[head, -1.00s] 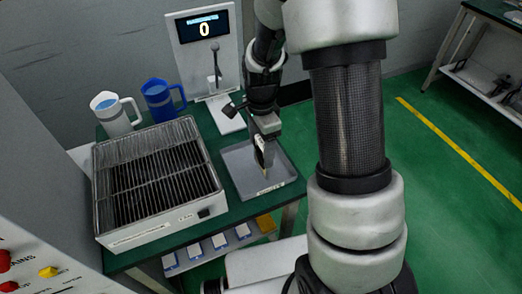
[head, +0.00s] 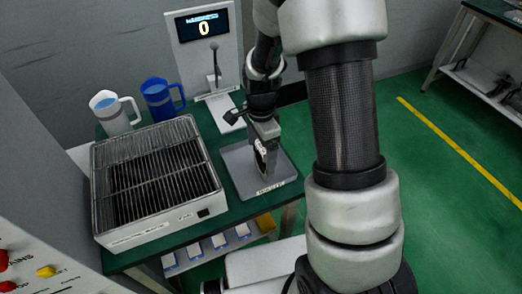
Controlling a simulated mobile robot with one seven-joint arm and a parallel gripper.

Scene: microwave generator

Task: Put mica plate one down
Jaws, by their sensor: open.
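My gripper (head: 263,166) points down over the grey shallow tray (head: 239,177) on the green-topped bench. It is open, with its fingertips low over the right half of the tray. I cannot make out mica plate one for certain; a thin tan and dark sliver shows at the fingers, too small to tell apart from them. The gripper body hides part of the tray. I cannot tell whether the fingers touch the tray floor.
A wire-topped box (head: 152,226) stands left of the tray. Behind are a white jug (head: 112,113), a blue jug (head: 158,100) and a display stand (head: 184,59) reading 0. Several white-blue items (head: 219,241) lie on the lower shelf. A control panel (head: 35,262) is at lower left.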

